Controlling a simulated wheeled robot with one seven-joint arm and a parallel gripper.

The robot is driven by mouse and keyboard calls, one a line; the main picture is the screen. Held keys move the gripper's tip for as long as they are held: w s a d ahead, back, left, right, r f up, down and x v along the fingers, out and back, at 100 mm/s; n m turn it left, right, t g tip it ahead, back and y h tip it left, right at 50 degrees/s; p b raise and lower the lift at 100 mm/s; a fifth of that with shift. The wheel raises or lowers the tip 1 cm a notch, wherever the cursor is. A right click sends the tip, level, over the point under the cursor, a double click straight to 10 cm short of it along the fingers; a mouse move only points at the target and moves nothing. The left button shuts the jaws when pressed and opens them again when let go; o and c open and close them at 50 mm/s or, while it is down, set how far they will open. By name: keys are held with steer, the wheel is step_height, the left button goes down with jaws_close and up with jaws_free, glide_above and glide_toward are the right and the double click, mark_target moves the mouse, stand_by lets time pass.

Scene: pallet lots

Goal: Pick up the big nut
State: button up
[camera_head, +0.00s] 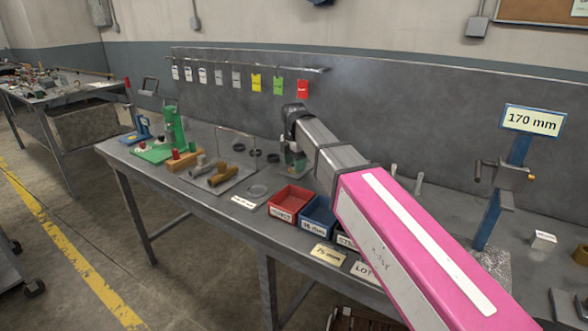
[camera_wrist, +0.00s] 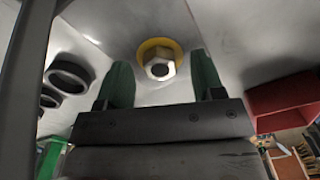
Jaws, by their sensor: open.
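The big nut (camera_wrist: 160,68) shows in the wrist view as a pale metal hexagon with a dark hole. It sits on or in front of a yellow ring (camera_wrist: 150,47), on a grey surface. My gripper (camera_wrist: 161,75) has two green fingers, spread apart. The nut appears between and just beyond the fingertips, and I see no contact. In the head view my gripper (camera_head: 291,160) hangs over the workbench behind the red bin, and the nut cannot be made out there.
Dark rings (camera_wrist: 69,72) lie to the left in the wrist view. A red bin (camera_head: 291,201) and a blue bin (camera_head: 318,217) stand at the bench's front edge. A green fixture (camera_head: 172,128) and brown pipe fittings (camera_head: 220,176) stand to the left. A panel with hanging tags rises behind.

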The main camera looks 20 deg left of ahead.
steer(key=shift+f, duration=0.25)
steer(key=c, duration=1.1)
steer(key=shift+r, duration=0.15)
